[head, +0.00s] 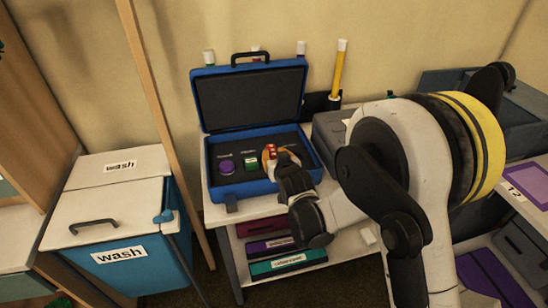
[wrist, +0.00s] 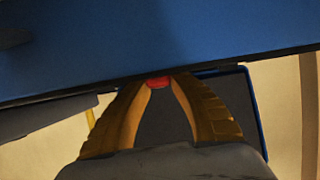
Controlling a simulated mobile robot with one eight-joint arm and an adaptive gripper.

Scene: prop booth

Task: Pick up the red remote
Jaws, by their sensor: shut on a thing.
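The red remote (head: 271,149) shows as a small red piece at my gripper's fingertips, over the right part of the open blue case (head: 213,185). My gripper (head: 275,157) reaches in from the right with its orange-yellow fingers shut on it. In the wrist view the fingers (wrist: 160,80) close towards each other, with a bit of red remote (wrist: 158,84) between their tips. Most of the remote is hidden by the fingers. I cannot tell whether it still touches the case's dark inset.
A purple round item (head: 226,167) and a green item (head: 250,163) sit in the case to the left. The case's lid (head: 250,98) stands open behind. A grey box (head: 328,135) is close on the right. A blue-and-white wash bin (head: 130,235) stands left.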

